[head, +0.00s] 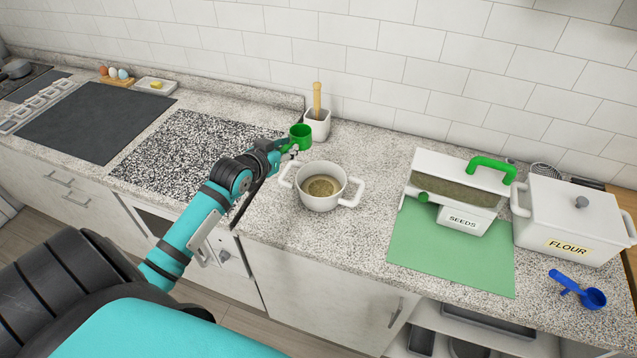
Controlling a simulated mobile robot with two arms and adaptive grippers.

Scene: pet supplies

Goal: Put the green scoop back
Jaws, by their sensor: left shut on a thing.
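My left gripper (287,149) is shut on the green scoop (301,135). It holds the scoop up behind and slightly left of the white two-handled pot (319,199), apart from it. The scoop's cup faces up; whether anything is in it I cannot tell. The pot holds a brownish-green content. The white SEEDS container (467,222) stands at the right on a green mat (413,247). My right gripper is out of view.
A white holder with a wooden-handled tool (317,123) stands behind the scoop. A white FLOUR pot (567,222) is right of the SEEDS container, with a blue scoop (580,291) in front. Speckled counter (360,232) is clear between the pot and the mat.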

